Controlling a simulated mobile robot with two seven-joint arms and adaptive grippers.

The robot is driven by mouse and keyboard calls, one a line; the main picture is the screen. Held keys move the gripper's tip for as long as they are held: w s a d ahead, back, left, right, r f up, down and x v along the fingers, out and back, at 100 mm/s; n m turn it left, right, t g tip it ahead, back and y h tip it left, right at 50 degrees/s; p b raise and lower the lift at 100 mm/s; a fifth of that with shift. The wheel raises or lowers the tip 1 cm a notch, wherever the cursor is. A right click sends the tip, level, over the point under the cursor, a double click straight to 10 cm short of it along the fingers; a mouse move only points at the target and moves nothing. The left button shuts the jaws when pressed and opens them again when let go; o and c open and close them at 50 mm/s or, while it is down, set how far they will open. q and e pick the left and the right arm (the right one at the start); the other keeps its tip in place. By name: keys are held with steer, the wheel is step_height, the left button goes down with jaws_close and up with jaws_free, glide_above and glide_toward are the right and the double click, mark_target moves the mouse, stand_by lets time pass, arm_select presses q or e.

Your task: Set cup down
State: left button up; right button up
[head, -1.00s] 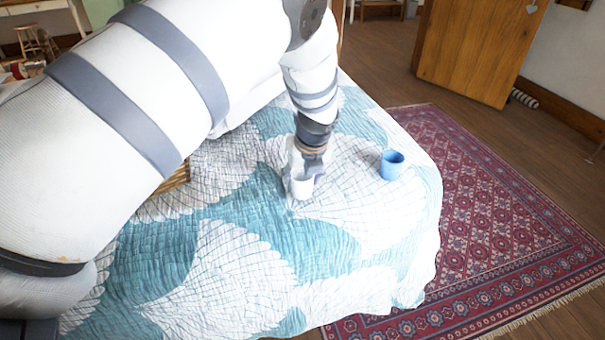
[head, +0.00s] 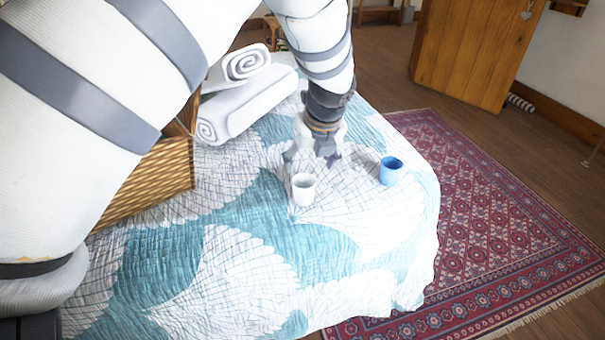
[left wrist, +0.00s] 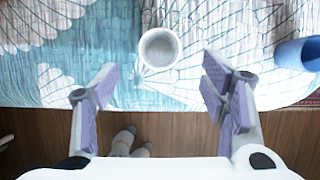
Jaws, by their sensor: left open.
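A white cup (head: 303,189) stands upright on the bed's patterned teal and white quilt (head: 262,225). It also shows in the left wrist view (left wrist: 160,48), seen from above, beyond and between my fingers. A blue cup (head: 391,171) stands on the quilt to the right; part of it shows at the right edge of the left wrist view (left wrist: 298,54). My left gripper (head: 312,157) is open and empty, just behind the white cup and apart from it. Its spread fingers with purple pads show in the left wrist view (left wrist: 160,90). My right gripper is not in view.
A wicker basket (head: 150,185) stands on the bed at left, partly hidden by my arm. Rolled white towels (head: 245,98) lie behind it. A red patterned rug (head: 490,200) covers the floor at right. The front of the quilt is clear.

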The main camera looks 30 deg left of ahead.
arm_select(q)
steer(key=s+d+f+n, duration=0.1)
steer(key=s+f, duration=0.1)
steer(key=s+f+n+g+h, duration=0.1)
steer(key=s+f, duration=0.1)
steer(key=f, duration=0.1)
steer(key=s+d+f+n, duration=0.1)
steer(key=s+f+n, duration=0.1)
steer(key=s, duration=0.1)
steer(key=shift+s+d+f, duration=0.1)
steer(key=shift+d+f, duration=0.15)
steer(key=shift+d, duration=0.05)
steer(key=s+d+f+n+g+h, duration=0.1)
steer(key=s+d+f+n+g, duration=0.1)
steer(key=s+f+n, duration=0.75)
steer(key=s+d+f+n+g+h, duration=0.15)
steer(key=s+f+n, duration=0.3)
steer(key=s, duration=0.95)
steer(key=s+n, duration=0.8)
steer(key=s, duration=0.4)
steer(key=shift+s+d+r+n, duration=0.2)
steer(key=shift+d+r+n, duration=0.1)
steer(key=shift+d+r, duration=0.15)
steer(key=shift+o, duration=0.3)
steer(key=shift+g, duration=0.25)
